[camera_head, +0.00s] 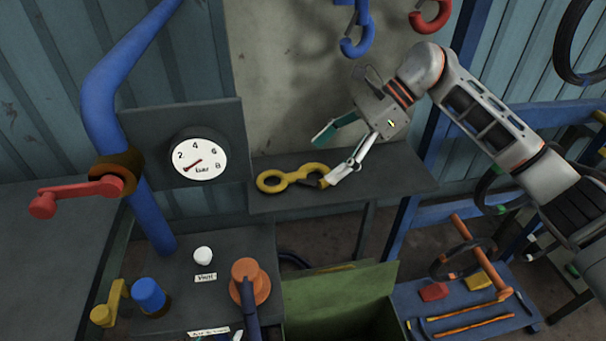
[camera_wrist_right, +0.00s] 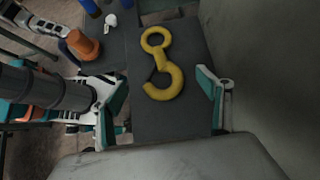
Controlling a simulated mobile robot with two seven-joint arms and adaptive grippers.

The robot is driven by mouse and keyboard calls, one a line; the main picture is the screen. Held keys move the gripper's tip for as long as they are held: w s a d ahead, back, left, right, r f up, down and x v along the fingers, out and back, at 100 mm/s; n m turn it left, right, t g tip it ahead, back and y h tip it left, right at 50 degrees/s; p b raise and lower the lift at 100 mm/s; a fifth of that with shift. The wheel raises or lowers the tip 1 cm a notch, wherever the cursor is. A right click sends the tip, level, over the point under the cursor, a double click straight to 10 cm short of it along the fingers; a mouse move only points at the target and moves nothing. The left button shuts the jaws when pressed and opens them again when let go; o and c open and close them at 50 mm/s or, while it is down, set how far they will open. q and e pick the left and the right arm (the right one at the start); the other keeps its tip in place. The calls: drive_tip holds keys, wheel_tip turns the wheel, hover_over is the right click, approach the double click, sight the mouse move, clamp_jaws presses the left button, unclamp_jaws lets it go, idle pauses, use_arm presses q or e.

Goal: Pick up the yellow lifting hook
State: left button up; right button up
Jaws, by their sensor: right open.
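My right gripper (camera_head: 330,155) is open and empty, close by the right end of the hook. In the wrist view its two fingers (camera_wrist_right: 164,112) stand on either side of the shelf, with the hook ahead between them. One fingertip overlaps the hook's right end in the head view; I cannot tell whether they touch.
A blue hook (camera_head: 357,40) and a red hook (camera_head: 431,16) hang above. A pressure gauge (camera_head: 198,157) and a red-handled blue pipe (camera_head: 150,215) stand left. A green bin (camera_head: 340,295) is below. A lower shelf with tools (camera_head: 470,290) is at right.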

sight(303, 173)
drive_tip(key=shift+a+f, duration=0.1)
drive_tip(key=shift+a, duration=0.4)
drive_tip(key=x, duration=0.5)
drive_tip(key=shift+d+p, duration=0.1)
drive_tip(key=shift+p, duration=0.3)
drive_tip(key=c, duration=1.7)
